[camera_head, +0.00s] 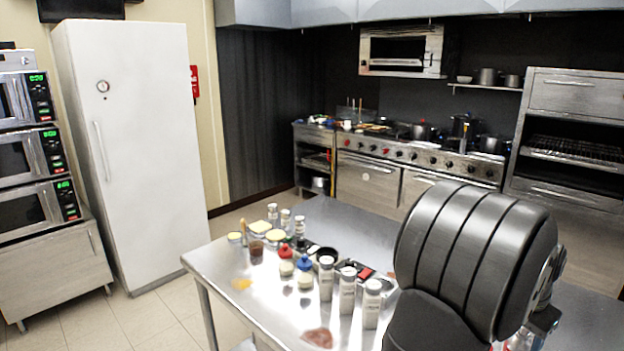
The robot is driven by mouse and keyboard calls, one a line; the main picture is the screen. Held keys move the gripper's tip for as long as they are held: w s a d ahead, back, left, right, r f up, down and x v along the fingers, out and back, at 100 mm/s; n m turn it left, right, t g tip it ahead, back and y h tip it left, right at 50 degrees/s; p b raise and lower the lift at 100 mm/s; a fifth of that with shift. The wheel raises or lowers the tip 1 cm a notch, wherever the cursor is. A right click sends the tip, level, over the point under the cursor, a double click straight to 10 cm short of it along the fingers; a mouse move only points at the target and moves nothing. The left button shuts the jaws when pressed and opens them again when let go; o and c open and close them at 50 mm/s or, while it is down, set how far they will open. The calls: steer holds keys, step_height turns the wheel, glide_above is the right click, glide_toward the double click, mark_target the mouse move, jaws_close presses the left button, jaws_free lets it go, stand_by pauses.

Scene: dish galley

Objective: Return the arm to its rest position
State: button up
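My arm's thick black ribbed link fills the lower right of the head view, over the steel table (222,262). A small metallic part of my arm shows at the link's right side. My gripper's fingers cannot be made out; they are hidden behind the link or out of the frame. Whether the gripper holds anything cannot be seen.
Several white shakers (372,304) stand on the table just left of my arm. A stove (400,160) and white fridge (135,150) stand beyond.

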steer(key=s+m, duration=0.6)
steer(key=s, duration=0.5)
steer(key=shift+g, duration=0.4)
steer(key=w+f, duration=0.3)
steer(key=w+a+f, duration=0.1)
steer(key=w+f, duration=0.1)
steer(key=w, duration=0.2)
steer(key=w+f, duration=0.3)
steer(key=w, duration=0.1)
steer(key=shift+w+a+f, duration=0.1)
steer(key=shift+a+f, duration=0.05)
steer(key=shift+f, duration=0.95)
